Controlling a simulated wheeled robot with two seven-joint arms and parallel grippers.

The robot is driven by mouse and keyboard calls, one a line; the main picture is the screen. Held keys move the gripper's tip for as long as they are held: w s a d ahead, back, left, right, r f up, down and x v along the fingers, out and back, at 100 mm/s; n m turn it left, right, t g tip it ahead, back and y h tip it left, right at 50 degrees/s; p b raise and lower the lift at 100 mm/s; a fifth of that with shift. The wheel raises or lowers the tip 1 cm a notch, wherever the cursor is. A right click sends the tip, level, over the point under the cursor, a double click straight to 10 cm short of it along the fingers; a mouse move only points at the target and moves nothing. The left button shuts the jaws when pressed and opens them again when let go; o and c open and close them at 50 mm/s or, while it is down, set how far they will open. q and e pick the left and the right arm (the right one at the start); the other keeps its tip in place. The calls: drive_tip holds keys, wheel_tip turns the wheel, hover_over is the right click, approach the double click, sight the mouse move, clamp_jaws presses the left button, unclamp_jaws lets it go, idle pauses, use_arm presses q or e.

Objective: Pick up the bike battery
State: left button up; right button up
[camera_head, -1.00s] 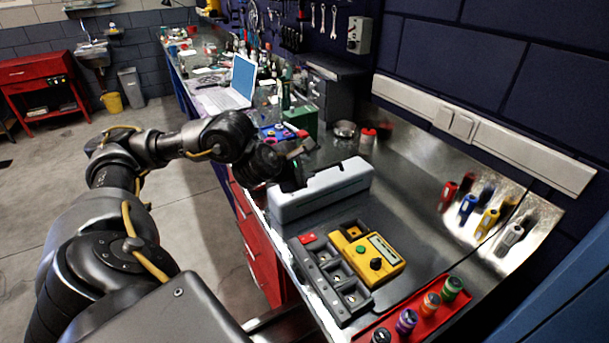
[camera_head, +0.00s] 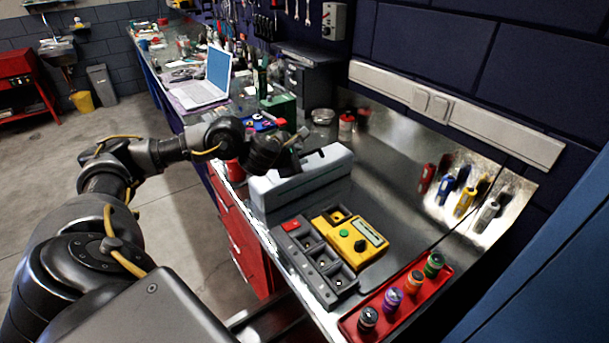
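The bike battery appears to be the long pale-grey block (camera_head: 310,185) lying on the metal bench top, with a recess along its upper side. My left gripper (camera_head: 290,160) is over the back left part of this block, its fingers by the recess. The wrist and dark fingers overlap the block, so I cannot tell if they touch it or how far apart they are. My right gripper is not in view.
In front of the block are a grey slotted tray (camera_head: 318,262) and a yellow tester (camera_head: 350,238). A red tray (camera_head: 398,302) holds several coloured cells. Behind stand a green box (camera_head: 280,107) and a laptop (camera_head: 207,85). Bare bench (camera_head: 385,190) lies to the right.

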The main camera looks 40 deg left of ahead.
use_arm(q)
drive_tip(key=shift+x, duration=0.95)
drive_tip(key=shift+s+r, duration=0.1)
drive_tip(key=shift+c, duration=0.3)
clamp_jaws()
